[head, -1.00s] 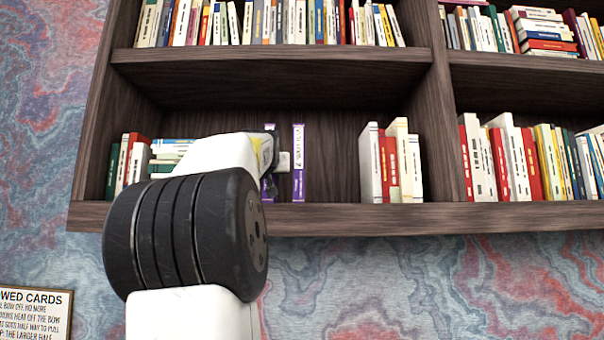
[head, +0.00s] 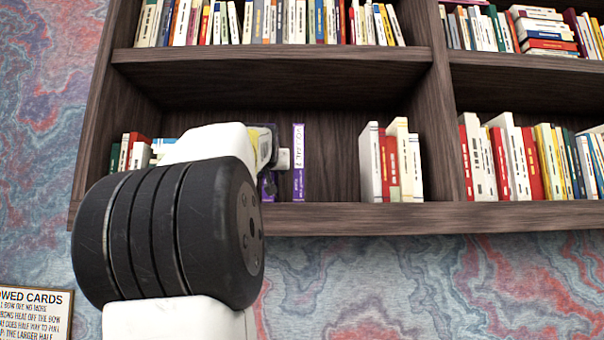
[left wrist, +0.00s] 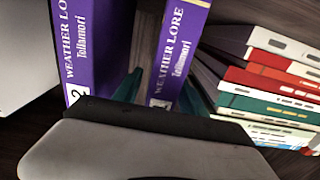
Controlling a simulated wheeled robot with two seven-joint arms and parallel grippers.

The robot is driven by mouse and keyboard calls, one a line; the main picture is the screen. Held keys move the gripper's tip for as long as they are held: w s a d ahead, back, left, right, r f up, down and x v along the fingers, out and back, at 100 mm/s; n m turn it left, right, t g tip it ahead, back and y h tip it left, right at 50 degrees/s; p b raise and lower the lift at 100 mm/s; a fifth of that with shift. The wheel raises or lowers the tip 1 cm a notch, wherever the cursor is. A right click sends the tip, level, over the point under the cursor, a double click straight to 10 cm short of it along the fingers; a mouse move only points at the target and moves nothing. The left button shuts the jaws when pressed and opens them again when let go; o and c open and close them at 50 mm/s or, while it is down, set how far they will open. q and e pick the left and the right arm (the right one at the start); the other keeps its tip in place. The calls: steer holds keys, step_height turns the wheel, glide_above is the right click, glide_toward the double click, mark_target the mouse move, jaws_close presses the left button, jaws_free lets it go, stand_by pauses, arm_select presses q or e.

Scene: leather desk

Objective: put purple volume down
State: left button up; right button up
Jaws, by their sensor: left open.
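A purple volume (head: 298,162) stands upright on the middle shelf, with bare shelf to its right. A second purple volume (head: 267,186) stands just left of it, mostly hidden behind my arm. In the left wrist view both purple spines read "Weather Lore": one marked 2 (left wrist: 86,45) at the left, the other (left wrist: 180,45) at the centre, with a gap between them. My left gripper (head: 277,160) is open in front of the two volumes in the head view, its tips partly hidden by my wrist. In the left wrist view a grey gripper part covers the volumes' lower ends. My right gripper is not in view.
White and red books (head: 390,162) stand farther right on the same shelf (head: 330,212). A flat stack of books shows in the left wrist view (left wrist: 272,90); a few upright books (head: 130,152) stand at the shelf's left end. Another shelf board (head: 270,60) runs above.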

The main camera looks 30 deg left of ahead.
arm_select(q)
steer(key=v, duration=0.9)
steer(key=shift+s, duration=0.15)
stand_by(1.1)
